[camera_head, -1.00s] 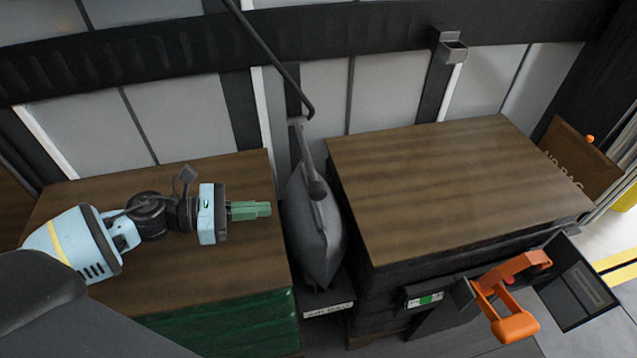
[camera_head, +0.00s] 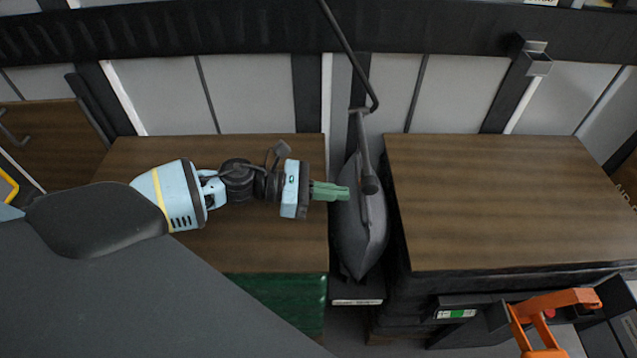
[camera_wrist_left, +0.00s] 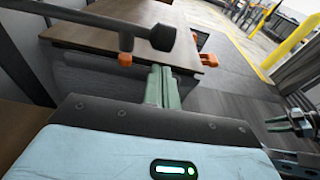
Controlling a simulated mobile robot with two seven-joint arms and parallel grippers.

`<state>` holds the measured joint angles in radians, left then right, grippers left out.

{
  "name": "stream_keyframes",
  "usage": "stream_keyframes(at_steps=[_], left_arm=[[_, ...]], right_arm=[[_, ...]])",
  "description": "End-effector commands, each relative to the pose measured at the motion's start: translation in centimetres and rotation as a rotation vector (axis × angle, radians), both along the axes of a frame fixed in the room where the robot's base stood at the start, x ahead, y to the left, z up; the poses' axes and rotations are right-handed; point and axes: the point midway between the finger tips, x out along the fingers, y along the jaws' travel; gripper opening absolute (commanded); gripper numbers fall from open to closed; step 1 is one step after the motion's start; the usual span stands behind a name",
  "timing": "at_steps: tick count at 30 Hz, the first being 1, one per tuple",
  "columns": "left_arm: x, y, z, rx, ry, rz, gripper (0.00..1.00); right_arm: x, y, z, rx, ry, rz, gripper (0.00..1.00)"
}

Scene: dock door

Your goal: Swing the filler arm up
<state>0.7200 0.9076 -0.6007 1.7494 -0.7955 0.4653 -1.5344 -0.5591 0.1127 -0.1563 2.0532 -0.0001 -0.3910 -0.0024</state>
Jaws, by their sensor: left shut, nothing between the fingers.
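My left gripper (camera_head: 344,192) is shut and empty. Its green fingers point right, just left of the knob, with a small gap in the head view. In the left wrist view, the bar (camera_wrist_left: 95,20) crosses the top left and its knob (camera_wrist_left: 162,38) shows beyond my fingertips (camera_wrist_left: 160,70). A dark jointed part at that view's right edge may be my right gripper (camera_wrist_left: 285,124).
Brown-topped loads stand left (camera_head: 255,235) and right (camera_head: 500,200) of the bag. A thin hooked rod (camera_head: 350,55) hangs above the filler arm. An orange handle (camera_head: 555,303) is at lower right, near a panel with a green light (camera_head: 457,313).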

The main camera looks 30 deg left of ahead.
Motion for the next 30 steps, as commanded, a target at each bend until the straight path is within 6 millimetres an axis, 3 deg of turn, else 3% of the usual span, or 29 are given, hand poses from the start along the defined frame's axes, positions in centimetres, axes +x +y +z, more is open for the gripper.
stream_keyframes(at_steps=[3,10,24,30], left_arm=[[1.2,-1.7,-0.1,-0.002,-0.004,-0.001,0.00],[2.4,-3.5,-0.7,-0.002,-0.001,0.000,0.00],[2.6,-3.8,-0.8,-0.001,0.001,0.000,0.00],[2.5,-3.9,0.2,-0.018,0.025,0.000,0.00]], right_arm=[[0.2,0.0,0.5,0.000,-0.007,0.000,0.36],[-0.1,0.0,0.6,-0.001,-0.001,0.000,0.36],[-0.6,0.1,0.5,0.001,0.009,-0.005,0.36],[-0.1,0.1,1.4,0.001,-0.002,-0.005,0.36]])
